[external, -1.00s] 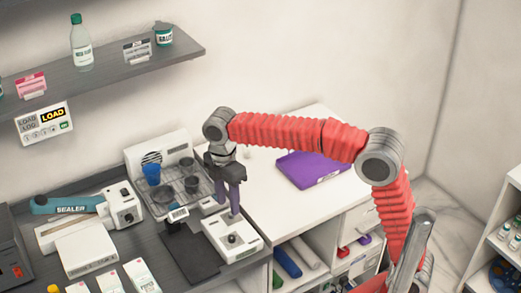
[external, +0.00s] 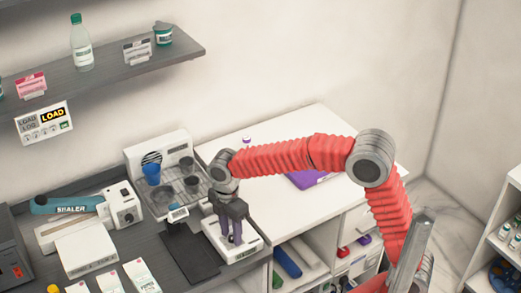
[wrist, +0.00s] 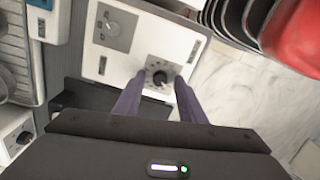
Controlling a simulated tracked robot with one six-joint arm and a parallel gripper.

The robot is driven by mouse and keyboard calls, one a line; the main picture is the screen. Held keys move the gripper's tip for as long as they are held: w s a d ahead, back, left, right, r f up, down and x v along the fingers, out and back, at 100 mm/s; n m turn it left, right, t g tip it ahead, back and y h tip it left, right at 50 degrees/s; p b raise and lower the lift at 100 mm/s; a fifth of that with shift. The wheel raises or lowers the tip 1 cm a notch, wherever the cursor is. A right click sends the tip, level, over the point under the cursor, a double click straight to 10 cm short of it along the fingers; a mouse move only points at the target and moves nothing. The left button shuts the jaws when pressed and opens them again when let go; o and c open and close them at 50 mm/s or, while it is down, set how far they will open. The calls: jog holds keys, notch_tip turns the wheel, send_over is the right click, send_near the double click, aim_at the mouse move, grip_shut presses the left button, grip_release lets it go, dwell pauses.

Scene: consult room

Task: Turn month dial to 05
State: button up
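The white dial box (external: 217,235) sits on the dark bench, left of the white counter. In the wrist view, the box (wrist: 90,62) has a black knob (wrist: 161,77) ringed by small marks and a second grey knob on a plate (wrist: 112,29). The marks are too small to read, so I cannot tell which is the month dial or its setting. My gripper (external: 231,243) points down over the box. In the wrist view, its purple fingers (wrist: 160,82) are apart on either side of the black knob, with gaps between. In the external view the fingers hide this knob.
A dark mat (external: 188,259) lies beside the box. A purple flat case (external: 305,180) lies on the white counter behind my arm.

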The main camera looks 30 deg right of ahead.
jog(key=shift+f, duration=0.1)
jog(key=shift+c, duration=0.2)
grip_shut()
jog(key=shift+m, duration=0.4)
jog(key=m, duration=0.7)
jog(key=shift+m, duration=0.4)
jog(key=m, duration=0.6)
jog(key=shift+y, duration=0.3)
jog(key=m, duration=0.6)
jog(key=shift+m+t, duration=0.3)
jog(key=shift+m, duration=0.1)
